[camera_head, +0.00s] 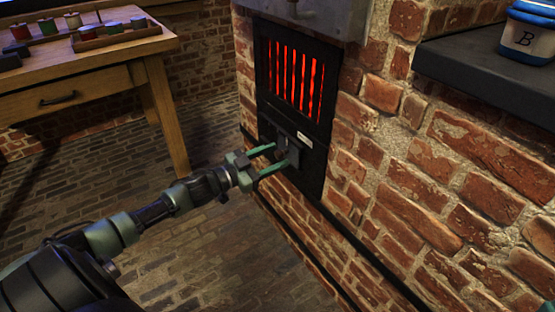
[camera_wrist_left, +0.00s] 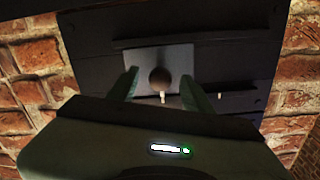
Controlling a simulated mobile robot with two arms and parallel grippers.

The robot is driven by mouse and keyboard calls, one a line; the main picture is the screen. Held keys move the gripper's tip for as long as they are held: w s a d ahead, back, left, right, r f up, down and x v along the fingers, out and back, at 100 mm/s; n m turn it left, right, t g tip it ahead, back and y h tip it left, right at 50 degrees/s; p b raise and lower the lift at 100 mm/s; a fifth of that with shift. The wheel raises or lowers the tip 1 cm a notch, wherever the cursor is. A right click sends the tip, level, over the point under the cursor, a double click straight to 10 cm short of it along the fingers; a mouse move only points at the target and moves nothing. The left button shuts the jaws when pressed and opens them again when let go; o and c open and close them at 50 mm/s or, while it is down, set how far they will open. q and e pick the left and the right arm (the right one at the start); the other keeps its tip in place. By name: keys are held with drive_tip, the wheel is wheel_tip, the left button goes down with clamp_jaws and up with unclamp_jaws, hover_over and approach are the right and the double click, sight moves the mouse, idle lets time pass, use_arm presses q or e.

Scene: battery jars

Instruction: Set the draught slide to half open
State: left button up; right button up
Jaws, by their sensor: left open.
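The draught slide (camera_head: 293,148) is a grey plate on the black iron front, below the glowing grate. In the left wrist view the slide plate (camera_wrist_left: 183,56) carries a round dark knob (camera_wrist_left: 160,77). My left gripper (camera_head: 281,155) is open at the slide, its green fingers pointing at the iron front. In the left wrist view the fingers of my left gripper (camera_wrist_left: 160,80) stand on either side of the knob, with gaps visible. Small pale marks (camera_wrist_left: 220,97) show below the plate; one is under the knob. My right gripper is not identifiable.
The brick wall (camera_head: 460,190) surrounds the iron front. A dark ledge (camera_head: 480,55) with a blue and white jar marked B (camera_head: 527,38) juts out at upper right. A wooden table (camera_head: 85,80) with spools stands at the left. The brick floor (camera_head: 210,260) is clear.

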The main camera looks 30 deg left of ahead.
use_arm(q)
drive_tip(key=shift+w+d, duration=0.25)
drive_tip(key=shift+w, duration=0.3)
clamp_jaws()
idle(1.1)
